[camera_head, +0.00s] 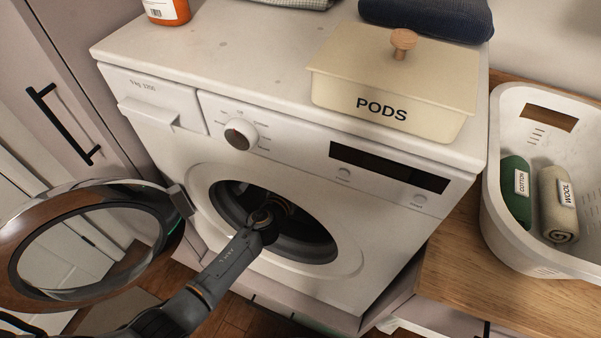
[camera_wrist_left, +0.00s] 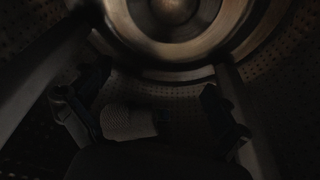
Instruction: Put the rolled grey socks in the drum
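The washing machine's drum (camera_head: 290,220) is open at the front, and my left arm reaches through the opening. In the head view the fingers of my left gripper are hidden inside. In the left wrist view the left gripper (camera_wrist_left: 152,108) has its two fingers wide apart inside the dark, perforated drum (camera_wrist_left: 180,90). A greyish textured roll, which looks like the rolled grey socks (camera_wrist_left: 128,122), lies between the fingers, nearer the left one. The dim light hides whether it touches that finger. The right finger is clear of it. My right gripper is in neither view.
The round door (camera_head: 95,205) stands swung open to the left, close by my arm. A cream PODS box (camera_head: 390,85) sits on the machine. The white basket (camera_head: 510,230) at the right holds a green cotton roll (camera_head: 516,190) and a beige wool roll (camera_head: 555,200).

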